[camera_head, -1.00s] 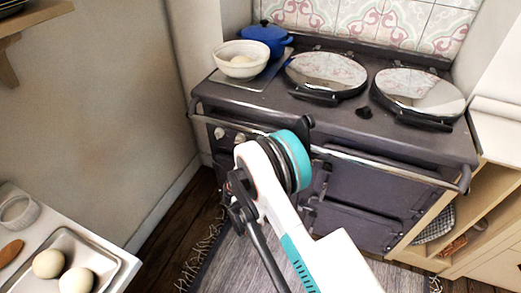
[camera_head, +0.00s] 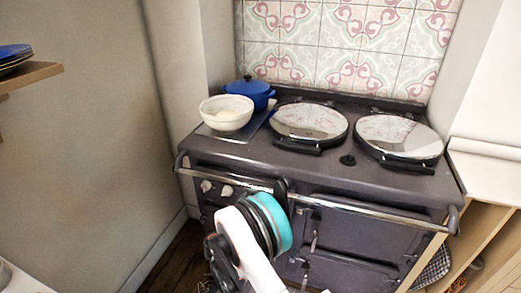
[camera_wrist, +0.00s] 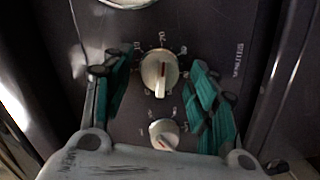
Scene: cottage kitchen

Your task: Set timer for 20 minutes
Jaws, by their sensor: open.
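In the head view, two pale knobs (camera_head: 206,186) show on the stove front, and my arm hides the panel below.
The dark stove (camera_head: 330,165) has a front rail (camera_head: 365,212) close above my arm. A white bowl (camera_head: 226,115), a blue pot (camera_head: 250,92) and two round lids (camera_head: 310,122) are on top. A wall stands at left, an open wooden cabinet (camera_head: 480,235) at right.

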